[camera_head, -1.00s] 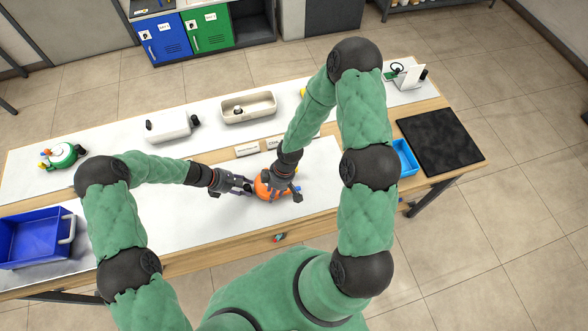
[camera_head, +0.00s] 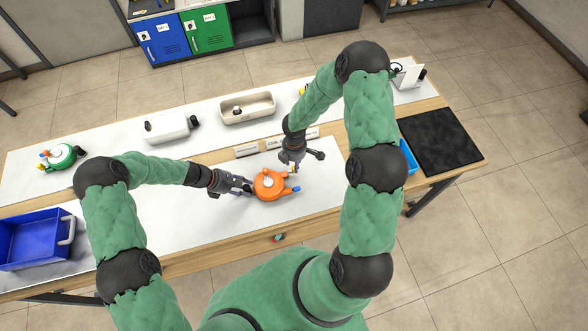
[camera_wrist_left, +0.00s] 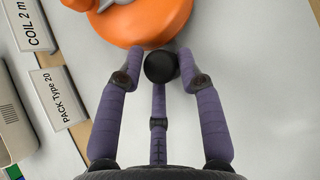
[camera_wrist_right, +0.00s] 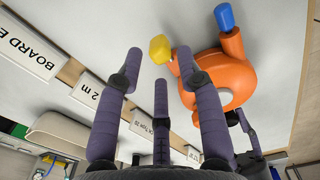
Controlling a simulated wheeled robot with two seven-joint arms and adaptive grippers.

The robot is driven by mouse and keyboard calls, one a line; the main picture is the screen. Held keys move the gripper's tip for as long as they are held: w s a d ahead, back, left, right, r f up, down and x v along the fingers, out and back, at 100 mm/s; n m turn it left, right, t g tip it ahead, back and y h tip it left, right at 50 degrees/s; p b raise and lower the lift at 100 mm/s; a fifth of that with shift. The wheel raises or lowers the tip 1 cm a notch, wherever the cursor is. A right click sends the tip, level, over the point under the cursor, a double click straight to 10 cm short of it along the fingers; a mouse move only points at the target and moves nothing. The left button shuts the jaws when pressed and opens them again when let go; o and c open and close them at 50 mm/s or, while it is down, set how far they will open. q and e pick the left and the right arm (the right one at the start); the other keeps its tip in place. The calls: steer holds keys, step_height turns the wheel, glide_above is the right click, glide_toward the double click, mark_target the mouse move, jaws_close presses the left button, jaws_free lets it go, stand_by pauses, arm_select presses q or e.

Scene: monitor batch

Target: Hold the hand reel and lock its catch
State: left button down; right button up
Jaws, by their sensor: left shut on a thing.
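The orange hand reel (camera_head: 268,184) lies on the white bench top in front of me. My left gripper (camera_head: 246,188) is at its left side, shut on the reel's black knob (camera_wrist_left: 160,66), which sits between the fingers in the left wrist view. The reel has a yellow-tipped part (camera_wrist_right: 160,49) and a blue-tipped arm (camera_wrist_right: 224,17) on its right side. I cannot tell whether the catch is locked. My right gripper (camera_wrist_right: 161,62) is open and empty, beyond the reel to the upper right, with its fingers apart from the yellow tip.
Label signs (camera_wrist_left: 57,98) stand behind the reel. A white box (camera_head: 168,127) and a beige tray (camera_head: 248,108) are further back. A green reel (camera_head: 62,155) and a blue crate (camera_head: 30,240) are at the left, a black mat (camera_head: 440,142) at the right.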

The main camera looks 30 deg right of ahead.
steer(key=shift+f, duration=1.4)
jaws_close()
